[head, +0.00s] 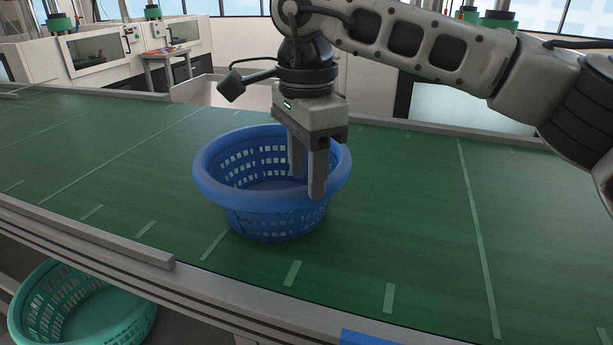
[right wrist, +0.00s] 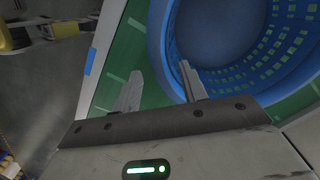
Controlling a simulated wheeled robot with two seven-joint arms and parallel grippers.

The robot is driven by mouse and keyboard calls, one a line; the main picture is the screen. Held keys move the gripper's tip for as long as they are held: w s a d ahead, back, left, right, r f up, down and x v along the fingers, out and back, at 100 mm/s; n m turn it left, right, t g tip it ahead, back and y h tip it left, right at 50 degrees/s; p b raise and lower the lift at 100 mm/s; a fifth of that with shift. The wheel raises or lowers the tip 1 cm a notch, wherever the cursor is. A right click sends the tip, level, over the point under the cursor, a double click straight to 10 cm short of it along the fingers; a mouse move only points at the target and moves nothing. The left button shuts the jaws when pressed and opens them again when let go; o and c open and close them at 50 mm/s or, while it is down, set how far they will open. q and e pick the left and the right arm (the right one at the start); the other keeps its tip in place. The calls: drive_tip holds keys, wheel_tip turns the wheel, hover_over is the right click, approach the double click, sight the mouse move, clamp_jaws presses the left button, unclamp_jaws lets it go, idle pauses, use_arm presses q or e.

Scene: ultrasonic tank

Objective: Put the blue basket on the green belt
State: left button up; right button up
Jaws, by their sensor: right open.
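The blue basket (head: 275,215) stands upright on the green belt (head: 400,230) and looks empty. My right gripper (head: 307,185) is open above the basket's right side. One finger is over the inside of the basket and the other is in front of the rim. In the right wrist view the two fingers (right wrist: 158,82) are apart, with the basket's blue rim (right wrist: 172,30) by the right finger. I cannot tell whether the fingers touch the rim. My left gripper is out of view.
A teal basket (head: 85,305) sits low in front of the belt at the left. A grey rail (head: 95,238) runs along the belt's near edge. A blue patch (head: 368,338) marks the near edge. The belt is clear to both sides of the basket.

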wheel_tip(320, 180, up, 10)
drive_tip(key=shift+r, duration=0.25)
idle(0.3)
